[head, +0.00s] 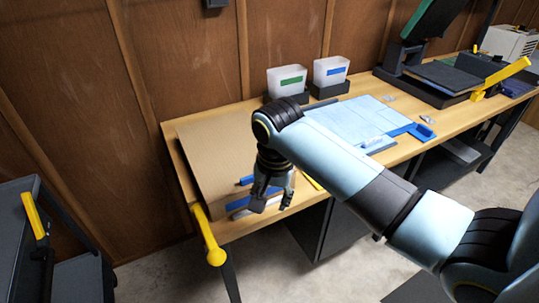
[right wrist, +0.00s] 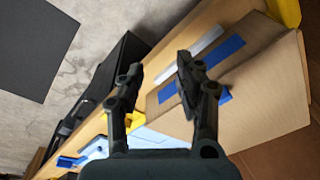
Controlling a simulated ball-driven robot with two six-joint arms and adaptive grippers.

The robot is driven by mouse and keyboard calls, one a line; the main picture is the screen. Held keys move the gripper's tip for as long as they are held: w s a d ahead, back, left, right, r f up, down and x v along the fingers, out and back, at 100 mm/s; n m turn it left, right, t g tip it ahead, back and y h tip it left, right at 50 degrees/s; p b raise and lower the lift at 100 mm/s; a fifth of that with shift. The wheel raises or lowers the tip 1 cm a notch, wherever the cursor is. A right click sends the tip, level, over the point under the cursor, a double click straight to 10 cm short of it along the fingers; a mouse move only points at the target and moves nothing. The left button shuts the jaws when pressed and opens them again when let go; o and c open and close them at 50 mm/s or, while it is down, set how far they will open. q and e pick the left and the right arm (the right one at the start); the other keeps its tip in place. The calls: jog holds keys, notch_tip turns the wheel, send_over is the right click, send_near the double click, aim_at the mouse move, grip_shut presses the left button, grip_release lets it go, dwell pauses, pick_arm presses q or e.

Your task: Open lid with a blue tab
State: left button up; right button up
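A flat brown cardboard lid or sheet (head: 208,150) lies on the left end of the wooden table; it also shows in the right wrist view (right wrist: 275,95). A blue strip (head: 238,203) runs along its front edge, seen in the right wrist view (right wrist: 222,51) partly behind a finger. A small blue tab (head: 246,180) stands farther in on the cardboard; it also shows in the right wrist view (right wrist: 225,96). My right gripper (head: 272,204) is above the front edge of the cardboard, fingers apart and empty (right wrist: 161,68). My left gripper is not in view.
Two white bins, one with a green label (head: 287,81) and one with a blue label (head: 331,72), stand at the back. A light blue mat (head: 350,118) lies to the right of the cardboard. A yellow bar (head: 207,235) is at the table's front left corner.

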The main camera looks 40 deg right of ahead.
jog(key=w+r+m+p, duration=0.1)
jog(key=w+r+m, duration=0.35)
jog(key=r, duration=0.55)
jog(key=m+g, duration=0.1)
jog(key=m, duration=0.4)
send_over(251, 173)
jog(key=s+a, duration=0.2)
jog(key=shift+n+y, duration=0.25)
jog(key=shift+y, duration=0.05)
jog(key=f, duration=0.9)
jog(key=shift+s+d+f, duration=0.2)
jog(key=shift+s+f, duration=0.05)
jog(key=shift+f, duration=0.1)
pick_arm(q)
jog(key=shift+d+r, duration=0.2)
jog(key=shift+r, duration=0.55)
pick_arm(e)
jog(key=shift+c, duration=0.4)
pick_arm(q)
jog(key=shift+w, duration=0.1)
pick_arm(e)
grip_shut()
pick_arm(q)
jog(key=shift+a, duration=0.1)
